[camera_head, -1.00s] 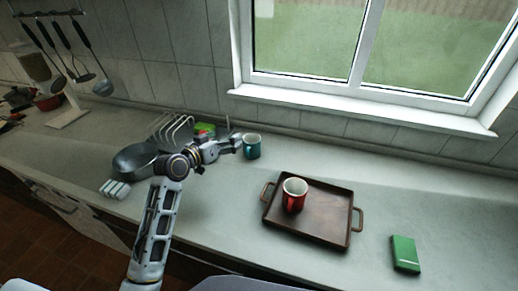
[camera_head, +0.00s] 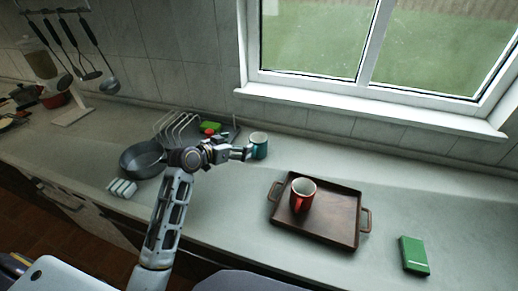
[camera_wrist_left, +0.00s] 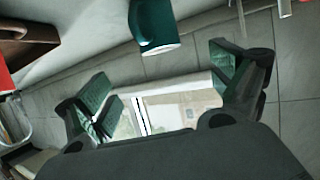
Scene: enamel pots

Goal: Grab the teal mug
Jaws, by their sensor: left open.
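The teal mug (camera_head: 260,147) stands upright on the counter near the back wall, left of the tray. My left gripper (camera_head: 245,152) is at the mug's left side in the head view and partly covers it. In the left wrist view the mug (camera_wrist_left: 155,25) shows at the top, cut by the frame edge, lying between the directions of the two spread fingers. The left gripper (camera_wrist_left: 160,80) is open and holds nothing. Whether a finger touches the mug cannot be told. My right gripper is not in view.
A brown tray (camera_head: 334,228) with a red mug (camera_head: 303,195) stands to the right, and a green box (camera_head: 414,255) beyond it. A grey pan (camera_head: 138,160), a wire rack (camera_head: 178,130) and a white object (camera_head: 122,187) lie left of my arm. Counter between mug and tray is clear.

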